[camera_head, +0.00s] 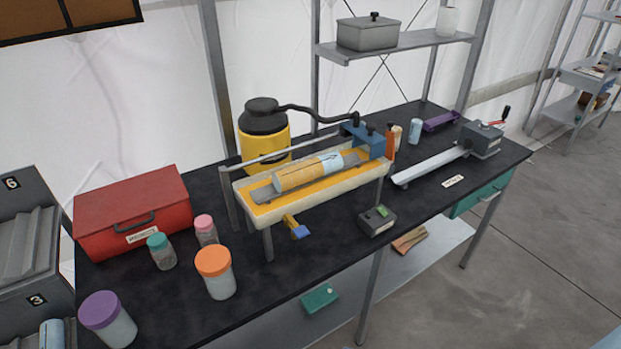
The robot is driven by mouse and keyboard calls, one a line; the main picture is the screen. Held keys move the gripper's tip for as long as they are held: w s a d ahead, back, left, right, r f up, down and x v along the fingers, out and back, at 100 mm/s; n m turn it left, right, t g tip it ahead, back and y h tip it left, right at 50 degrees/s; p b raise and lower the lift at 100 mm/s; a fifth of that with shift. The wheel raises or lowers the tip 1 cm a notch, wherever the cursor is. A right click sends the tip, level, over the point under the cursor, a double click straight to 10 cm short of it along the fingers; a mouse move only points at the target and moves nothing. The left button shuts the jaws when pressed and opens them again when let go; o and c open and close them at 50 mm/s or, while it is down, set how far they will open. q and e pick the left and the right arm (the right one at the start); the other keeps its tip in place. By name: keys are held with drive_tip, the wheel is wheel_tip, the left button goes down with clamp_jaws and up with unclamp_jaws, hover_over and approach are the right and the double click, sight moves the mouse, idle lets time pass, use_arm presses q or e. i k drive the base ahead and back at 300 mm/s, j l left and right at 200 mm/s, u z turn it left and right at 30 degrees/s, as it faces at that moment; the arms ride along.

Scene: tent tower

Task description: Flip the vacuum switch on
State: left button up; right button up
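A small dark grey box (376,222) with a green switch (382,211) on its top sits near the front edge of the black table, right of the middle. I cannot tell from here whether the switch is on or off. A yellow canister with a black lid (264,135), which looks like the vacuum, stands at the back of the table. A black hose (318,111) runs from its lid to a blue block (367,139) on a raised tray. Neither of my grippers is in view.
The raised tray (262,218) holds a blue and tan cylinder, left of the switch box. A yellow valve with a blue handle (301,232) juts from its front. Several lidded jars (218,282) and a red case (132,212) stand at left. A crank device (480,140) is at right.

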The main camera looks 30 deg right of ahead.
sight(384, 213)
drive_tip(key=z, duration=1.35)
